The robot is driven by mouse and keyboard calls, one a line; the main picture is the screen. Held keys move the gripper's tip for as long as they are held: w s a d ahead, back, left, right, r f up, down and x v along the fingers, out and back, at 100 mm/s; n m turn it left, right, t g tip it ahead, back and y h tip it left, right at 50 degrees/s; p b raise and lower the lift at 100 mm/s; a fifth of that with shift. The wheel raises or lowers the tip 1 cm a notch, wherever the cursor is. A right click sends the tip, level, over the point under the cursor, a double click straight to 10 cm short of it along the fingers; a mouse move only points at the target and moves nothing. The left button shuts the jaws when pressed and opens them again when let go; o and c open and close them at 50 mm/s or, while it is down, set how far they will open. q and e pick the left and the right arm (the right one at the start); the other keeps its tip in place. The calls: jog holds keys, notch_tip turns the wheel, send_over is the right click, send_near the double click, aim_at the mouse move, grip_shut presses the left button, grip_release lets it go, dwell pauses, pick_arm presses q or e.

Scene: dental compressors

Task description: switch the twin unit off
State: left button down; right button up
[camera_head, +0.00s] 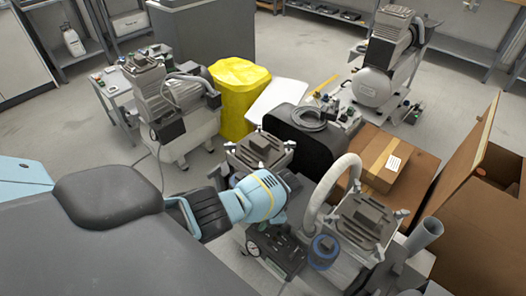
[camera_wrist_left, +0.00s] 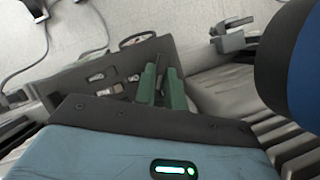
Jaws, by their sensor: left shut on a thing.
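The twin unit stands at the front of the head view, with two finned motor heads, one at the back (camera_head: 262,150) and one at the right (camera_head: 366,222). A pale curved hose (camera_head: 325,190) rises between them. Its dark control panel (camera_head: 280,250) faces up at the front and also shows in the left wrist view (camera_wrist_left: 85,82). My left gripper (camera_head: 262,200) reaches over the unit from the left; its fingertips are hidden there. In the wrist view its green fingers (camera_wrist_left: 161,88) are shut on a thin dark switch part at the panel. My right gripper is out of view.
Cardboard boxes (camera_head: 395,160) and a black case (camera_head: 300,140) stand behind the unit. Open floor lies at the back.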

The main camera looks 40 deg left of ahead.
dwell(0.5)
pick_arm(q)
jog(key=c, duration=1.5)
grip_release()
jog(key=shift+o, duration=0.2)
jog(key=p+v, duration=0.2)
jog(key=v, duration=0.5)
jog(key=shift+w+r, duration=0.2)
jog(key=shift+r, duration=0.15)
jog(key=shift+s+d+f, duration=0.1)
jog(key=shift+d, duration=0.05)
